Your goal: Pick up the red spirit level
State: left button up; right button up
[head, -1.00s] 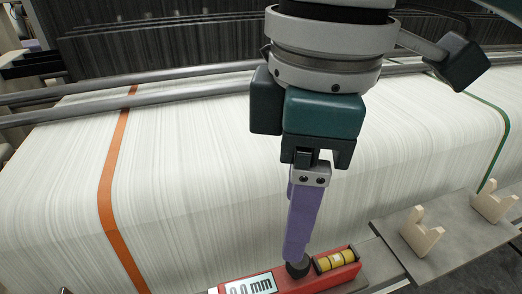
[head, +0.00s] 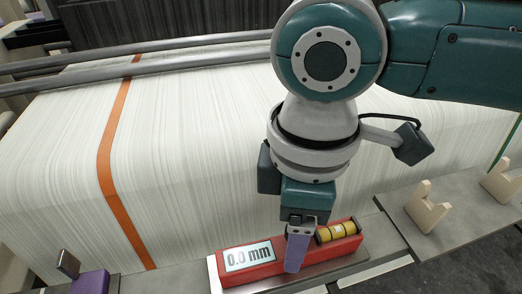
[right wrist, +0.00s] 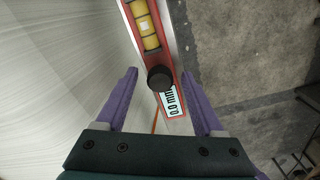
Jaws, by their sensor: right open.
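The red spirit level (head: 262,273) lies on a metal ledge at the bottom centre of the head view. It has a white "0.0 mm" display on its left part and a yellow vial at its right end. My right gripper (head: 295,268) points down at its middle, one purple finger covering part of it. In the right wrist view the two fingers of my right gripper (right wrist: 160,74) are apart, with the level (right wrist: 161,57) and its black knob showing between and beyond them. Contact cannot be told. My left gripper is not in view.
White warp threads with an orange stripe (head: 108,165) spread behind the ledge. Two pale wooden cradles (head: 427,208) stand on a grey plate to the right. A purple block (head: 91,283) with a dark metal piece is at the lower left.

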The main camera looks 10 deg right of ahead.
jog(key=shift+c, duration=0.4)
grip_shut()
jog(key=shift+r, duration=0.1)
dwell(0.8)
